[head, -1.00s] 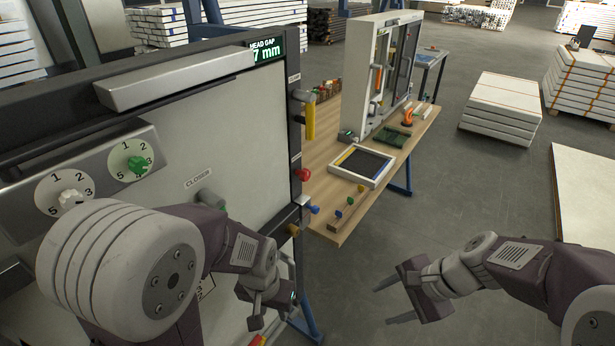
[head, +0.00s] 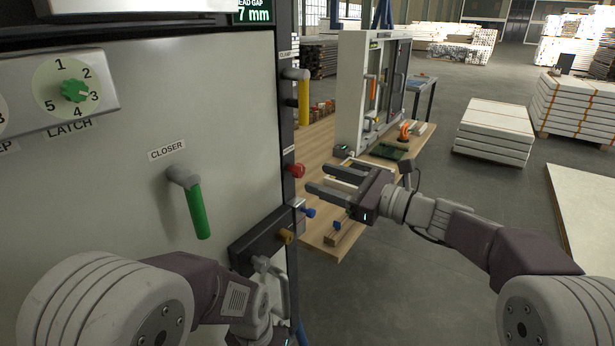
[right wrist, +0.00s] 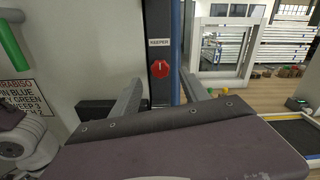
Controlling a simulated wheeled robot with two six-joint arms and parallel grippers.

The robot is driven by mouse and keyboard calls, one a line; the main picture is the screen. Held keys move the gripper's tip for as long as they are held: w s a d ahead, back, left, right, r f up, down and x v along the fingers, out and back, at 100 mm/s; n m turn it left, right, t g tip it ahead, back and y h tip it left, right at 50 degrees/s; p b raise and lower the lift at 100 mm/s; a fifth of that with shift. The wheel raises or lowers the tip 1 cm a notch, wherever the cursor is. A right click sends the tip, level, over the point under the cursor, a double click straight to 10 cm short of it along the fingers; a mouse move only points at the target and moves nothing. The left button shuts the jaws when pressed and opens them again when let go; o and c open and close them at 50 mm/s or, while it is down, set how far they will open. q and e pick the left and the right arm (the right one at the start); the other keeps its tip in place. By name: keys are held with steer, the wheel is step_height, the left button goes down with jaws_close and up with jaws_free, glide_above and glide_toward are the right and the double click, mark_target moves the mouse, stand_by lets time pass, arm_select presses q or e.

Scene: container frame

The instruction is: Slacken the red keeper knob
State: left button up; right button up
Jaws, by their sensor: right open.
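The red keeper knob (head: 297,170) sits on the dark edge post of the big panel in the head view. In the right wrist view the red knob (right wrist: 160,69) shows face on under a KEEPER label (right wrist: 159,42), with a pale pointer mark on it. My right gripper (head: 317,178) is open and empty, its two fingers pointing at the knob from the right, apart from it. In the right wrist view its fingers (right wrist: 162,90) flank the post below the knob. My left gripper (head: 262,285) is low in front of the panel; its jaws are not clear.
Blue (head: 309,212) and brass (head: 286,237) knobs sit below the red one. A yellow handle (head: 303,102) is above it. A green CLOSER handle (head: 198,208) sticks out of the panel. A wooden bench (head: 328,230) with frames and small parts stands behind my right gripper.

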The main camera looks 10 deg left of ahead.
mark_target(302, 172)
steer(key=x, duration=0.5)
steer(key=shift+c, duration=0.3)
jaws_close()
steer(key=shift+f, duration=0.1)
